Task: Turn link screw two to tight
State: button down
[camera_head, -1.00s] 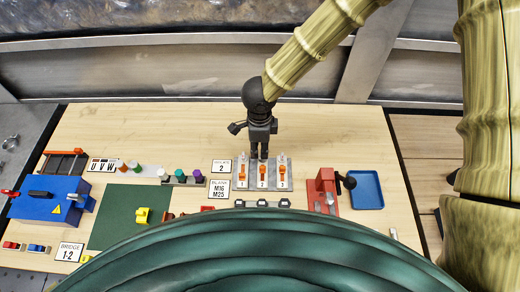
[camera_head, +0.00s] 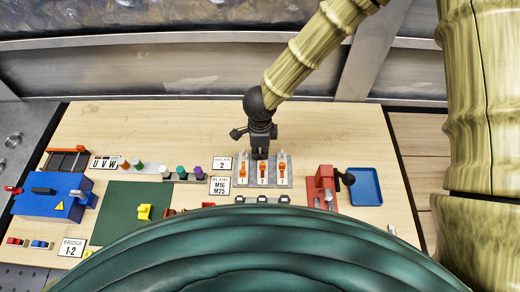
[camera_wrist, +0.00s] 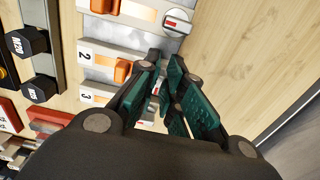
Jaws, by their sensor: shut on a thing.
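A grey plate (camera_head: 247,183) on the bench carries three link blocks numbered 1, 2 and 3, each with an orange lever. Block two's lever (camera_head: 262,172) also shows in the wrist view (camera_wrist: 123,70). Block one's link screw, a pale round knob with a red mark (camera_wrist: 178,21), is clear of my fingers. My gripper (camera_head: 260,155) points down at the far end of block two. In the wrist view its green-padded fingers (camera_wrist: 163,68) are closed around the place of link screw two, which they hide. A pale, red-marked part beside them, towards block three, is partly covered.
Left of the plate are signs "2" (camera_head: 222,163) and "M16 M25" (camera_head: 220,186). A red device with a black knob (camera_head: 321,187) and a blue tray (camera_head: 366,187) stand to the right. The bench behind my gripper is clear.

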jog(key=shift+w+m, duration=0.1)
jog(key=shift+m, duration=0.3)
jog(key=m, duration=0.4)
jog(key=shift+w+m, duration=0.15)
jog(key=shift+m, duration=0.25)
jog(key=m+b, duration=0.1)
jog(key=m, duration=0.4)
jog(key=shift+w+d+b, duration=0.2)
jog(key=shift+b, duration=0.2)
jog(key=m+b, duration=0.1)
jog(key=m, duration=0.3)
jog(key=shift+d+m, duration=0.15)
jog(key=shift+m, duration=0.15)
jog(key=shift+w+d+m+b, duration=0.1)
jog(key=shift+m+b, duration=0.6)
jog(key=shift+m, duration=0.5)
jog(key=c, duration=1.5)
grip_release()
jog(key=shift+c, duration=0.2)
jog(key=shift+r, duration=0.15)
